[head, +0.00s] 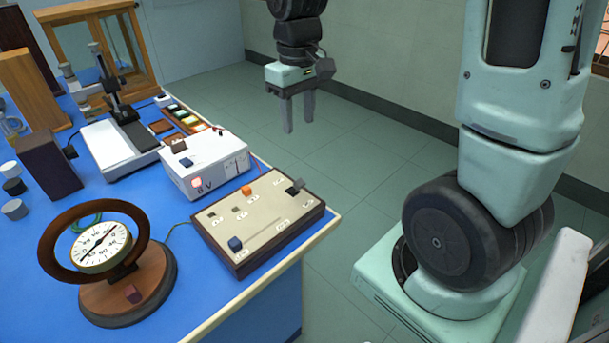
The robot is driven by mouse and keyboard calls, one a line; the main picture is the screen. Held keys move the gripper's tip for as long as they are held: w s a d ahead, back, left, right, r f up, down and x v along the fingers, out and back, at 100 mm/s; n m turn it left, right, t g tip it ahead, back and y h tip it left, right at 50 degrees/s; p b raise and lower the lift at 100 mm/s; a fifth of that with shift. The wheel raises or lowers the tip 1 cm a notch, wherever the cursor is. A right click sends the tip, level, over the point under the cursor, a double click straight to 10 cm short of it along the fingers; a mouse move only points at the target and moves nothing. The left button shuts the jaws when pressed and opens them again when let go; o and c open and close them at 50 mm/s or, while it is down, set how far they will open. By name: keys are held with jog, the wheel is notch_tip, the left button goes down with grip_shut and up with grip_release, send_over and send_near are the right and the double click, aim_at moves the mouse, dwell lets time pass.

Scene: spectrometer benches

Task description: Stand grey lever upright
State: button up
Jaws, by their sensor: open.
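The grey lever (296,186) sits at the far right end of a switch board (238,259) with a wooden frame and a pale top. It is small and dark and looks tilted over rather than upright; its exact lean is hard to tell. An orange lever (247,191) and a blue lever (235,243) are on the same board. My gripper (298,126) hangs with its fingers pointing down, open and empty. In the picture it is above the grey lever and apart from it, over the floor beyond the bench.
The board is near the right edge of the blue bench (255,300). A white 6 V box (212,178) stands just behind it. A round dial with a brown ring (55,258) stands at the left. A microscope-like instrument (112,85) is farther back. Open floor lies right of the bench.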

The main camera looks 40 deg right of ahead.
aim_at(299, 180)
notch_tip(299, 180, down, 16)
jog(key=shift+r+b, duration=0.1)
jog(key=shift+b, duration=0.3)
grip_shut()
jog(key=shift+r, duration=0.1)
